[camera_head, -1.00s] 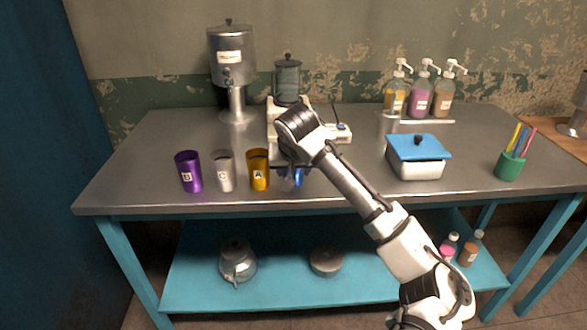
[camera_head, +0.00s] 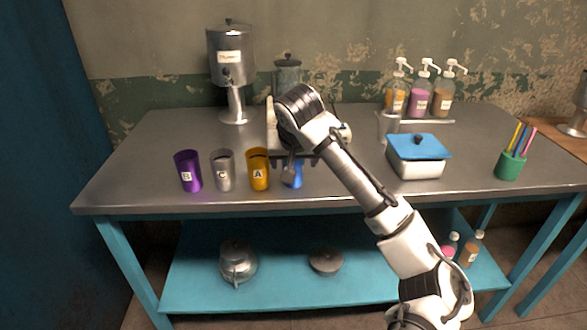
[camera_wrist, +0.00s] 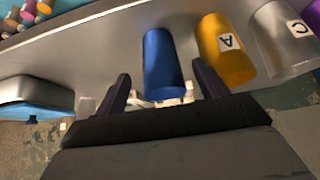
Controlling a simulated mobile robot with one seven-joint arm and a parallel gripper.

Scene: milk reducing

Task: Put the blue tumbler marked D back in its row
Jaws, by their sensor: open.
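The blue tumbler (camera_head: 297,175) stands upright at the right end of a row of tumblers near the table's front edge. It also shows in the wrist view (camera_wrist: 162,58); its letter is not visible. To its left are the gold tumbler A (camera_head: 258,172), the silver tumbler C (camera_head: 223,172) and the purple tumbler B (camera_head: 188,172). My gripper (camera_wrist: 161,80) is open, with one finger on either side of the blue tumbler in the wrist view. In the head view my gripper (camera_head: 292,160) is just above and partly in front of this tumbler.
A white dish with a blue lid (camera_head: 418,155) stands to the right, beyond clear table. A steel dispenser (camera_head: 232,70) and a jug (camera_head: 287,80) stand behind. Pump bottles (camera_head: 420,98) are at the back right, and a green pen cup (camera_head: 510,165) is at the right.

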